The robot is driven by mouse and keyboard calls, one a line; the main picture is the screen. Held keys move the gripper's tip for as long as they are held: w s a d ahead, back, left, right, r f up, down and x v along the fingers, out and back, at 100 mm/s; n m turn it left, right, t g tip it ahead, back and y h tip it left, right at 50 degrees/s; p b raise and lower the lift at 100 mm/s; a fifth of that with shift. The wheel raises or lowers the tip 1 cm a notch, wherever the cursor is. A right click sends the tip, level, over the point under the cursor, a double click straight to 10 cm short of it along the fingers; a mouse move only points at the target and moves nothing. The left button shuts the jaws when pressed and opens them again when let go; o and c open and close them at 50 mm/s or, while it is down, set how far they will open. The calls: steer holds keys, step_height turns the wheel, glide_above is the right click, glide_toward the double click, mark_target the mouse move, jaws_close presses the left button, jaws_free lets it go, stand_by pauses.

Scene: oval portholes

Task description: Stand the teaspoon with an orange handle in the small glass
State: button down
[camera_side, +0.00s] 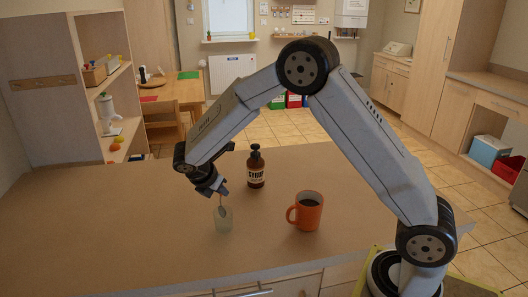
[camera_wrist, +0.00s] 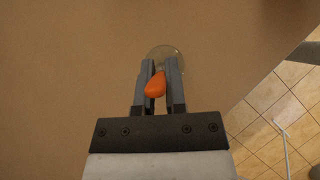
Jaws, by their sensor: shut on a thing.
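My gripper (camera_side: 221,190) points down just above the small glass (camera_side: 223,224) on the counter. It is shut on the teaspoon (camera_wrist: 156,84), whose orange handle end sticks up between the two fingers in the wrist view. In the side view the grey bowl of the spoon (camera_side: 221,211) hangs down at the glass's mouth and appears to be inside the rim, slightly tilted. I cannot tell if it touches the bottom. In the wrist view the round glass rim (camera_wrist: 163,50) shows beyond the fingertips (camera_wrist: 160,66), partly hidden by them.
An orange mug (camera_side: 306,212) with dark liquid stands to the right of the glass, its handle towards it. A brown syrup bottle (camera_side: 256,168) stands behind, between them. The counter (camera_side: 110,220) left of the glass is clear. Its edge and tiled floor show at right in the wrist view.

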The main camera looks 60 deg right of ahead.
steer(key=shift+f, duration=0.8)
steer(key=c, duration=0.6)
jaws_free()
steer(key=shift+v, duration=3.9)
